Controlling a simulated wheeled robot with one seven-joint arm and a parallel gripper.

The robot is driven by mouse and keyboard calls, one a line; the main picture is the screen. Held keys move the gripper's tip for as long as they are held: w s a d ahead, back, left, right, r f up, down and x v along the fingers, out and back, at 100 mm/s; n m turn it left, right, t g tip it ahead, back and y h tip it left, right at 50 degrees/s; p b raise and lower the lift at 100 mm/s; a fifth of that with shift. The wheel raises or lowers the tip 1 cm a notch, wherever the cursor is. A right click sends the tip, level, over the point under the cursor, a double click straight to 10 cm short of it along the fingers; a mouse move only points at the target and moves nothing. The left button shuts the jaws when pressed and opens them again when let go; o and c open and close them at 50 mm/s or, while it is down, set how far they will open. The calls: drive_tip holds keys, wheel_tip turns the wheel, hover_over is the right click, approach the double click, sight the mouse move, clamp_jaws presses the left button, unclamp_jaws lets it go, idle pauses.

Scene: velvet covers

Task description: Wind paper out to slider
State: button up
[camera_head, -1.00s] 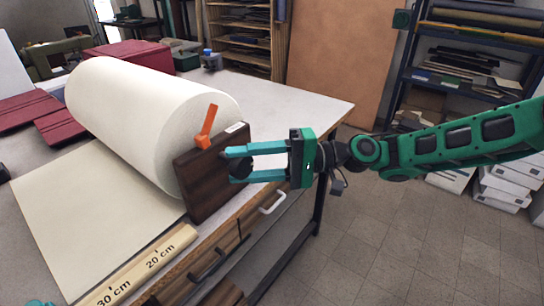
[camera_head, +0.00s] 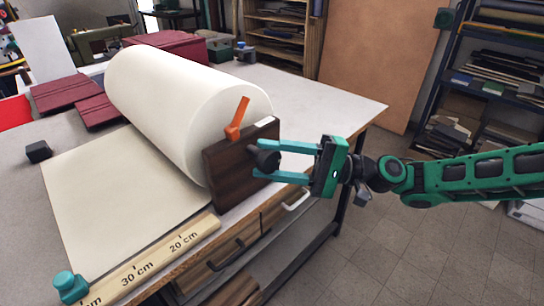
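The white paper roll (camera_head: 180,108) lies across the bench behind a dark wooden end plate (camera_head: 228,172). A sheet of paper (camera_head: 112,200) runs from it, flat on the bench toward the lower left. A dark round knob (camera_head: 266,158) sticks out of the end plate. My gripper (camera_head: 267,161) has its teal fingers on either side of the knob; whether they touch it I cannot tell. An orange lever (camera_head: 237,118) stands tilted above the plate. A wooden ruler (camera_head: 150,262) marked 20 and 30 cm runs along the front edge, with a teal slider (camera_head: 70,285) at its lower left.
A small black block (camera_head: 39,151) sits left of the sheet. Dark red covers (camera_head: 66,92) lie at the back left. Drawers with handles (camera_head: 225,256) are under the bench front. The bench top right of the roll is clear.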

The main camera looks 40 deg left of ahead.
drive_tip(key=o, duration=0.4)
drive_tip(key=shift+w+d+f, duration=0.1)
drive_tip(key=shift+w+f, duration=0.05)
drive_tip(key=shift+w, duration=0.3)
drive_tip(key=shift+c, duration=0.2)
drive_tip(key=shift+s, duration=0.25)
drive_tip(key=v, duration=1.1)
